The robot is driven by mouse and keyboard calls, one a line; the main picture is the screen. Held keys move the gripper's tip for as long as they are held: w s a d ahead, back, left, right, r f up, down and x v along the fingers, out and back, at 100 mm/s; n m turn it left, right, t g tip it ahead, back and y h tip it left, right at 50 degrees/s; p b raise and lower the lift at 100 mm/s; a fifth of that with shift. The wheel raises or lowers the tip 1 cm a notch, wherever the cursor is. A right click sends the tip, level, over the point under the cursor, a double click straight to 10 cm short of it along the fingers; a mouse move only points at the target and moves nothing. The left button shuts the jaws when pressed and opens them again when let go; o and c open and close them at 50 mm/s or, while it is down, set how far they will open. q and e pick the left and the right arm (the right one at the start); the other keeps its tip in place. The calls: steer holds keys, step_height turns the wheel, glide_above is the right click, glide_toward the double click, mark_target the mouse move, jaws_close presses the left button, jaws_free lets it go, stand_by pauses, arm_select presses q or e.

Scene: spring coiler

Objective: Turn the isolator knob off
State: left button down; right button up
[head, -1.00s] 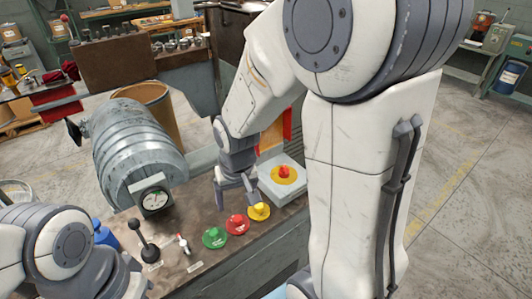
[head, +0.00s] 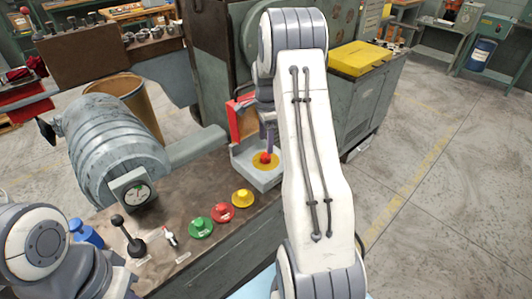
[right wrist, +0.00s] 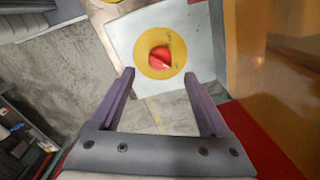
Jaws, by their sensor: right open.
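The isolator knob (head: 265,158) is red and sits on a round yellow plate on a pale grey box (head: 243,165) at the right end of the bench. In the right wrist view the knob (right wrist: 160,58) lies ahead of and between the fingertips, its bar tilted on the yellow disc. My right gripper (right wrist: 160,85) is open and empty, with the knob apart from both fingers. In the head view the right gripper (head: 268,140) is close above the box, partly hidden by my arm. My left arm shows at the lower left; its gripper is out of view.
Green (head: 200,228), red (head: 222,212) and yellow (head: 243,198) buttons stand along the bench front, left of the box. A black lever (head: 128,238) and a small red-tipped toggle (head: 170,237) are farther left. A red panel (head: 240,118) stands upright behind the box.

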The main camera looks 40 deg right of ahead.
mark_target(266, 154)
step_height(266, 154, down, 6)
steer(key=shift+f+p, duration=0.2)
steer(key=shift+p, duration=0.15)
steer(key=shift+c, duration=0.3)
jaws_close()
